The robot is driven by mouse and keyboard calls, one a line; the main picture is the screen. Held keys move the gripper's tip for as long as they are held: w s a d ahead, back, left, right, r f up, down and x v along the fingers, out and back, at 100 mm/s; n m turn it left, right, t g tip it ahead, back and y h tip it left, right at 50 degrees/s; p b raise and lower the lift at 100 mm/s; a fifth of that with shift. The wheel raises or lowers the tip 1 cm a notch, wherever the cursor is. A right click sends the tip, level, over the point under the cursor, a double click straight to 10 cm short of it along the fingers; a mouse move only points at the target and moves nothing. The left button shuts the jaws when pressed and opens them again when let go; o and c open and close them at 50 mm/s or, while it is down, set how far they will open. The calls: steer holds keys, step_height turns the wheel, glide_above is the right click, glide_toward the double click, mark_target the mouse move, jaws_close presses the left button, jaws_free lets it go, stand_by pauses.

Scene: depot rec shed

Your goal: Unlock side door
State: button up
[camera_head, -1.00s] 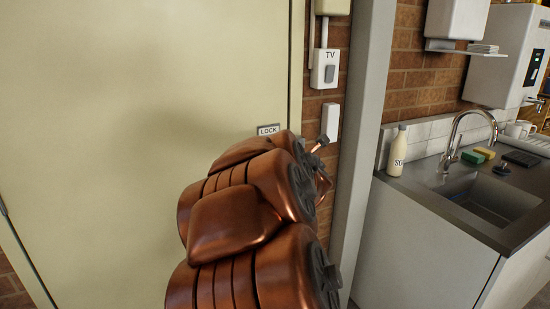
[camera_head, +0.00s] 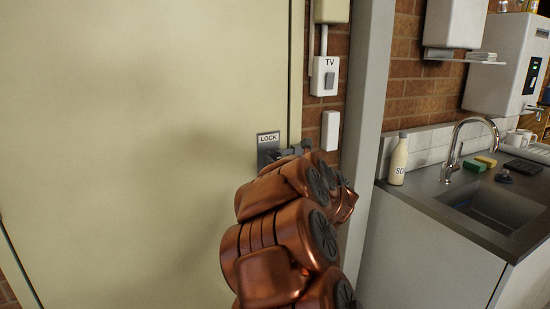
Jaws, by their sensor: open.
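The side door (camera_head: 130,130) is a pale cream panel that fills the left half of the view and looks closed. Near its right edge is a small sign reading LOCK (camera_head: 268,138). Right below the sign is a dark grey lock plate (camera_head: 264,155), partly covered by my arm. My gripper (camera_head: 293,150) is at the lock, just right of the plate, with small dark grey parts showing past my copper arm. It is open. My arm hides most of the gripper and the lower lock, so I cannot tell whether they touch or how the lock is set.
Right of the door are a brick wall with a TV switch (camera_head: 325,75), a small white box (camera_head: 330,130) and a grey post (camera_head: 367,110). A sink counter (camera_head: 425,210) with a soap bottle (camera_head: 398,160) stands further right.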

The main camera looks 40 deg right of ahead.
mark_target(276, 158)
steer(key=x, duration=0.3)
steer(key=shift+w+d+f, duration=0.1)
steer(key=shift+w+d, duration=0.15)
steer(key=shift+w, duration=0.45)
jaws_close()
stand_by(0.4)
